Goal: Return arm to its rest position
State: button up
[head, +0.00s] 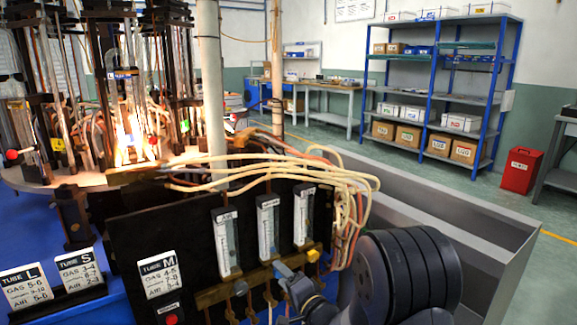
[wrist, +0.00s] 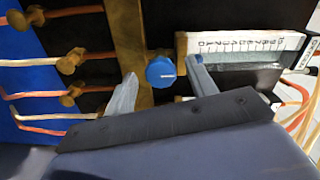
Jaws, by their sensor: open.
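My arm reaches in from the lower right of the head view, with my gripper (head: 287,274) low in front of the black flowmeter panel (head: 135,223). In the wrist view my gripper (wrist: 160,70) is open, one grey finger on each side of a round blue knob (wrist: 161,73). Nothing is seen clamped; I cannot tell whether a finger touches the knob. The knob sits on a brass bar (wrist: 128,35) beside a flowmeter scale (wrist: 245,42). In the head view several flowmeters (head: 227,243) stand upright on the panel, and a yellow knob (head: 313,256) shows near my gripper.
Cream and orange hoses (head: 345,180) loop over the panel's right end, close to my arm. A flame (head: 128,135) burns at the round machine at left. Label cards (head: 80,270) stand at lower left. A grey trough (head: 440,215), shelves (head: 440,85) and a red bin (head: 521,170) lie to the right.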

jog(key=s+n+b, duration=0.1)
jog(key=n, duration=0.4)
jog(key=s+d+n+b, duration=0.1)
jog(key=n+b, duration=0.1)
jog(key=n, duration=0.3)
jog(key=s+d+n+b, duration=0.1)
jog(key=n+b, duration=0.1)
jog(key=n, duration=0.3)
jog(key=shift+s+d, duration=0.15)
jog(key=shift+d, duration=0.1)
dwell(0.3)
jog(key=shift+f+b, duration=0.2)
jog(key=shift+b, duration=0.1)
